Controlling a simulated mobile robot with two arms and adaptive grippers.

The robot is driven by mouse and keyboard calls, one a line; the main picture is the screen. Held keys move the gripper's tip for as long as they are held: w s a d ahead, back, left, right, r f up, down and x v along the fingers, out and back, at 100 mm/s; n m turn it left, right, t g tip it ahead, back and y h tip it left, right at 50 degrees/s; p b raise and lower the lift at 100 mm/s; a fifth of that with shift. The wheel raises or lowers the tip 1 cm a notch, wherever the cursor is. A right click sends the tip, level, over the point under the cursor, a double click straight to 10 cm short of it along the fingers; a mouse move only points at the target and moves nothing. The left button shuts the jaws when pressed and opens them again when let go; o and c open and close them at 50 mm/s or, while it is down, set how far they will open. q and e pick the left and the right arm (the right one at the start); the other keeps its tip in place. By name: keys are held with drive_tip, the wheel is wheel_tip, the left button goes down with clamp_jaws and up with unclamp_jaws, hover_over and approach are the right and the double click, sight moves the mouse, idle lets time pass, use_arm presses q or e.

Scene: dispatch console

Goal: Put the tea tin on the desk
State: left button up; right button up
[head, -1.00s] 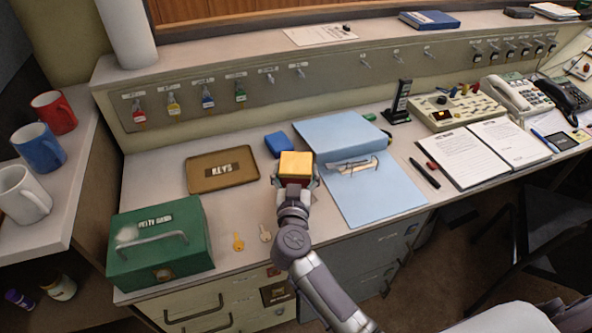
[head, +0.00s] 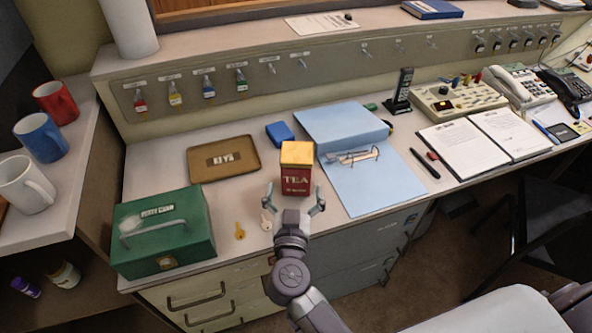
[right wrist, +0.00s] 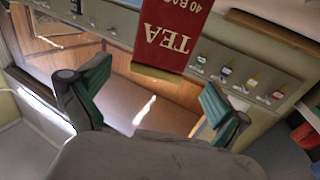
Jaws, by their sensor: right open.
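The tea tin (head: 296,180), red with a yellow lid, stands upright on the desk (head: 345,238), between the keys tray and the blue binder. Its TEA label faces me. My right gripper (head: 294,199) is open in front of the tin, its fingers spread and apart from it. In the right wrist view the tin (right wrist: 172,32) shows upside down at the top, beyond the open green-padded fingers of the gripper (right wrist: 150,106). The gap between the fingers is empty. My left gripper is not in view.
A brown keys tray (head: 223,158) and a green cash box (head: 162,232) are left of the tin. Loose keys (head: 239,231) lie near the front edge. An open blue binder (head: 362,180) lies to the right, and a small blue box (head: 280,134) behind.

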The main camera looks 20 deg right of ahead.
drive_tip(key=shift+v, duration=1.4)
